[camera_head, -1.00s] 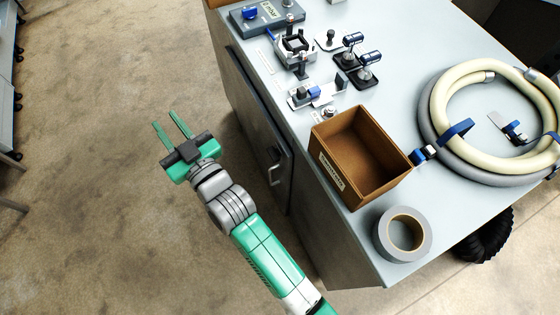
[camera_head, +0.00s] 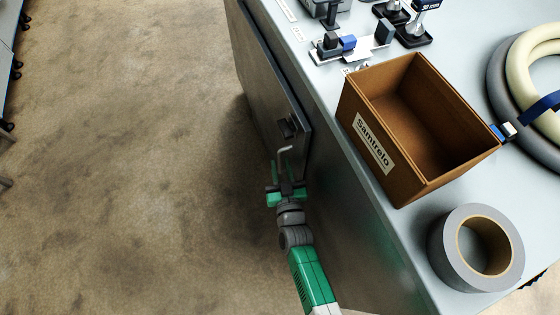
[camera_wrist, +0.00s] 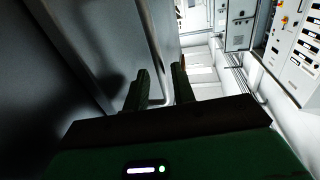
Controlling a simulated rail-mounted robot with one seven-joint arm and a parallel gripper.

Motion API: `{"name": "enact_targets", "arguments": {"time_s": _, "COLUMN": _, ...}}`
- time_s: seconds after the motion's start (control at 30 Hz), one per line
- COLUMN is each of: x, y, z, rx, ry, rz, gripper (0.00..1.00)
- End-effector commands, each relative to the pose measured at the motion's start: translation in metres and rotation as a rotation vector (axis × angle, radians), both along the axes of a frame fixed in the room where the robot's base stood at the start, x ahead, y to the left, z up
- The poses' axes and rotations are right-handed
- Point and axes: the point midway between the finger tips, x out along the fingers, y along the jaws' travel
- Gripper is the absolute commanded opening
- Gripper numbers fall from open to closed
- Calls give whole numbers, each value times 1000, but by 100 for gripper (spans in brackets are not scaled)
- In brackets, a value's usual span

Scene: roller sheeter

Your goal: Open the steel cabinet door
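My gripper (camera_head: 285,175) is at the handle, low beside the cabinet. In the wrist view the two green fingers of my gripper (camera_wrist: 159,85) stand apart, and the handle bar (camera_wrist: 154,42) runs down into the gap between them. Contact between fingers and bar cannot be told. The handle's lower part is partly hidden by my gripper.
On the cabinet top (camera_head: 330,105) stand a brown box (camera_head: 375,155) near the edge, a grey tape roll (camera_head: 440,252), coiled hose (camera_head: 505,90) and small fixtures (camera_head: 350,45). Open floor (camera_head: 130,160) lies left of the door.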

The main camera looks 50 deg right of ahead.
Motion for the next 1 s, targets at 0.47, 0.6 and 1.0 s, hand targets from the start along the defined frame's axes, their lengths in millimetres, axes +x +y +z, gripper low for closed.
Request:
{"name": "enact_targets", "arguments": {"time_s": 0.47, "x": 23, "y": -16, "z": 0, "rx": 0, "ry": 1, "rz": 0, "gripper": 26}}
{"name": "enact_targets", "arguments": {"time_s": 0.6, "x": 23, "y": -16, "z": 0, "rx": 0, "ry": 1, "rz": 1, "gripper": 2}}
{"name": "enact_targets", "arguments": {"time_s": 1.0, "x": 24, "y": -4, "z": 3, "rx": 2, "ry": 1, "rz": -2, "gripper": 0}}
